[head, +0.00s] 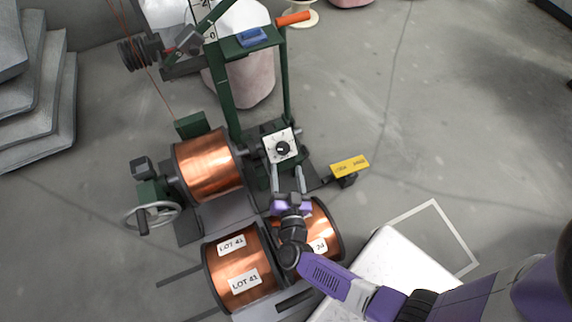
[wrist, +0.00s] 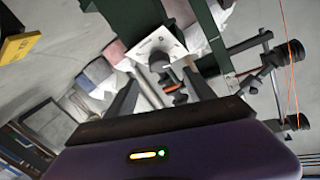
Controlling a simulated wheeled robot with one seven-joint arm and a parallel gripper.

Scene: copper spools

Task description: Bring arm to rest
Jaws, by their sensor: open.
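My gripper (head: 288,180) is open, its two grey fingers apart in front of the white dial panel (head: 281,146) of the green winding machine. In the head view the fingertips lie close below the black knob (head: 283,149); I cannot tell whether they touch it. In the wrist view my gripper (wrist: 153,92) frames the dial panel (wrist: 158,47), with no object seen between the fingers. My arm reaches in from the lower right, over two copper spools. The left spool (head: 243,268) carries LOT 41 labels; the right spool (head: 325,228) is partly hidden behind my arm.
Another copper spool (head: 207,165) is mounted on the machine, with a handwheel (head: 151,216) at its left. The green frame (head: 286,75) rises behind the dial. A yellow sign (head: 350,165) stands right of it. A white surface (head: 377,262) lies beside my arm. Open floor lies to the right.

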